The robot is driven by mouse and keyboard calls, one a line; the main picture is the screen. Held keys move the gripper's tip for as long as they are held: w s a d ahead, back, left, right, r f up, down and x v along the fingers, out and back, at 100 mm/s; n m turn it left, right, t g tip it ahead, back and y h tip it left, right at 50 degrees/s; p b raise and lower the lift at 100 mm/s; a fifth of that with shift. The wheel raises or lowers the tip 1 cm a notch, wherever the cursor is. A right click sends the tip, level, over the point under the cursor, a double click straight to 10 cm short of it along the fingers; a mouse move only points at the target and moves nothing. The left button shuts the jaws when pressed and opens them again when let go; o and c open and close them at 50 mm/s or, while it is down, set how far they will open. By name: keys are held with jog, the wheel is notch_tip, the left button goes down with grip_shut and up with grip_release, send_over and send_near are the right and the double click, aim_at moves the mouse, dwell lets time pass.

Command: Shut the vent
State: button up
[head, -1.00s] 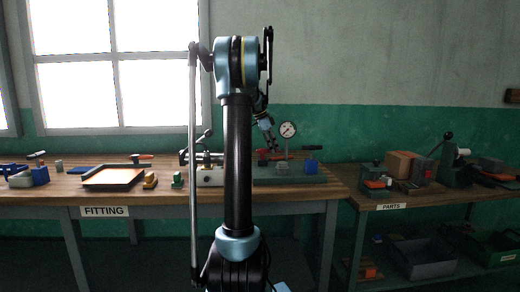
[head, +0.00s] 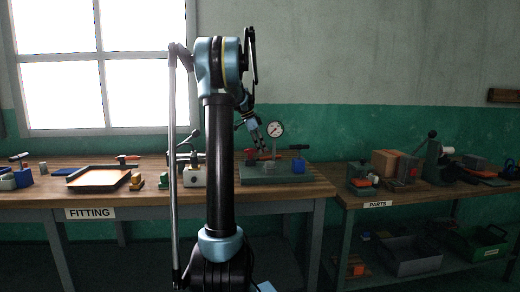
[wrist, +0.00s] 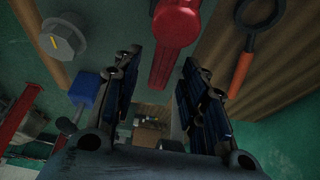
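My gripper (head: 259,148) hangs over the green-grey fixture (head: 262,179) on the bench, just left of the round gauge (head: 276,129). In the wrist view my gripper (wrist: 163,100) is open, with nothing between its two dark fingers. A red handle (wrist: 175,38) lies ahead of the gap, apart from the fingers as far as I can tell. A grey knob with a yellow mark (wrist: 62,38) is at upper left, and a blue block (wrist: 85,88) is below it. No part is labelled as the vent, so I cannot tell which it is.
A ring-ended tool with an orange grip (wrist: 240,75) shows right of the fingers. The parts shelf (head: 398,197) at right is crowded. Bare wood runs along the bench's front edge.

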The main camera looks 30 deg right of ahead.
jog(key=shift+r, duration=0.1)
jog(key=v, duration=1.1)
jog(key=shift+w+a+r, duration=0.15)
jog(key=shift+a+r, duration=0.15)
